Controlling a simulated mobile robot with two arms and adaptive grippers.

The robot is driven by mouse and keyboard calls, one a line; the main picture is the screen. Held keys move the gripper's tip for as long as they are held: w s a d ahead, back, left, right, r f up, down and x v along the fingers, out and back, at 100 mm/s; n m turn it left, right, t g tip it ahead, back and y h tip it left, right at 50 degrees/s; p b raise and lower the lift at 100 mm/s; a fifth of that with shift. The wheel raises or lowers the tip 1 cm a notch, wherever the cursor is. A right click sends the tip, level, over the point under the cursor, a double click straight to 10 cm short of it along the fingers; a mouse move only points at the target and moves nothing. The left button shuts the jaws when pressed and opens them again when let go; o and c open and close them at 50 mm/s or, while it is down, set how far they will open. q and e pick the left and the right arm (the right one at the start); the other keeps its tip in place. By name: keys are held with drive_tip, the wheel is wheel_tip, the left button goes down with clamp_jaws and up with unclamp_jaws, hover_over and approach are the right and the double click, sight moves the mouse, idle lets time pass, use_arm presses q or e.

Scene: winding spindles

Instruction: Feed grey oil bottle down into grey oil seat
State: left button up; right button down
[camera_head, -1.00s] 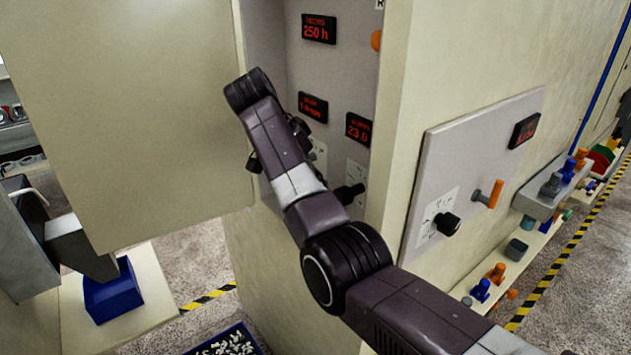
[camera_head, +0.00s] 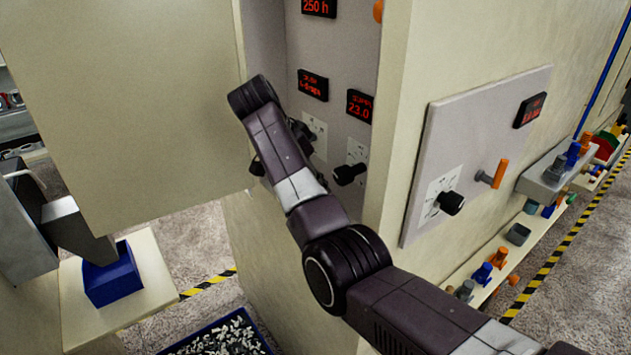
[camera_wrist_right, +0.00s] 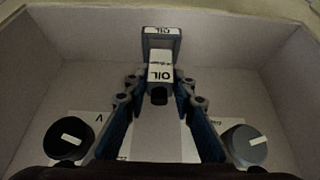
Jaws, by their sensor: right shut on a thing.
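In the right wrist view, my right gripper (camera_wrist_right: 160,84) is shut on the grey oil bottle (camera_wrist_right: 160,73), its two fingers on either side. The bottle shows a white OIL label and a dark cap pointing toward the camera. The grey oil seat (camera_wrist_right: 162,46), a blue-grey frame with its own OIL label, stands right behind the bottle on the back panel. I cannot tell whether the bottle is inside the seat or just in front of it. In the head view, my right arm reaches into the recess and hides the bottle and seat. My left gripper is not in view.
A cream door panel (camera_head: 130,100) stands left of the arm. A grey panel with an orange-handled lever (camera_head: 493,173) is at right. A blue box (camera_head: 113,275) sits lower left.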

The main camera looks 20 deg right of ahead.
idle(0.4)
drive_tip(key=shift+p, duration=0.4)
drive_tip(key=shift+r+p, duration=0.1)
drive_tip(key=shift+p, duration=0.45)
idle(0.8)
drive_tip(key=shift+f, duration=1.6)
drive_tip(key=c, duration=1.5)
unclamp_jaws()
drive_tip(key=shift+c, duration=0.2)
